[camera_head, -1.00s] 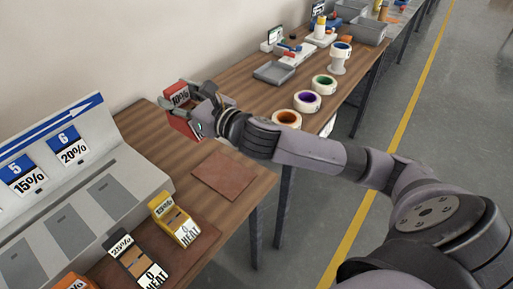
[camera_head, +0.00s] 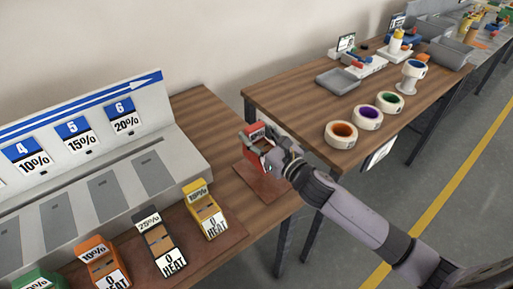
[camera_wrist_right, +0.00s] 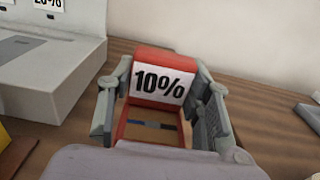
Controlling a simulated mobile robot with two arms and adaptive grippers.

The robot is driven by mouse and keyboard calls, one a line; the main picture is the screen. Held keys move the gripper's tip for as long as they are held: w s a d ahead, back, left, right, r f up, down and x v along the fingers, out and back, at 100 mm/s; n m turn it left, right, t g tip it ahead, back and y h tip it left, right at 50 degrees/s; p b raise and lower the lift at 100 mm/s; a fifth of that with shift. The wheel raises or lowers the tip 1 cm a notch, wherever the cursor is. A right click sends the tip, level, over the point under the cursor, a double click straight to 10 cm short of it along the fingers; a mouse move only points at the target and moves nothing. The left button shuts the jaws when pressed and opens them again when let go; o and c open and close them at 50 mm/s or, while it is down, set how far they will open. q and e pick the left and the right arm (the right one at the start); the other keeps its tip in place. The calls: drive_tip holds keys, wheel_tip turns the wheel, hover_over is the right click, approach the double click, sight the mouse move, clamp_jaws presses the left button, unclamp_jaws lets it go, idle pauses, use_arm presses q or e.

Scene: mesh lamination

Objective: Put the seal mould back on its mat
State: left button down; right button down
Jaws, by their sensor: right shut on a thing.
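My right gripper (camera_head: 265,151) is shut on the mould, with one finger on each side. The mould is upright over the back part of the small reddish-brown mat (camera_head: 264,188). The mat's front part shows bare. I cannot tell whether the mould's base touches the mat, as the gripper hides part of it. My left gripper is not in view.
Several other moulds, among them a yellow one (camera_head: 206,211) and a black one (camera_head: 160,240), stand on a longer mat to the left. A grey slotted stand (camera_head: 150,145) is behind them. Tape rolls (camera_head: 341,134) and a grey tray (camera_head: 338,80) are on the farther table.

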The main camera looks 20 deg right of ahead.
drive_tip(key=shift+f, duration=2.25)
drive_tip(key=shift+f+b, duration=0.2)
drive_tip(key=shift+b, duration=0.2)
drive_tip(key=c, duration=0.8)
unclamp_jaws()
drive_tip(key=shift+r, duration=0.15)
drive_tip(key=b+v, duration=0.2)
drive_tip(key=v, duration=0.9)
drive_tip(key=shift+s+d+r, duration=0.1)
drive_tip(key=shift+s+d, duration=0.05)
drive_tip(key=shift+s, duration=0.35)
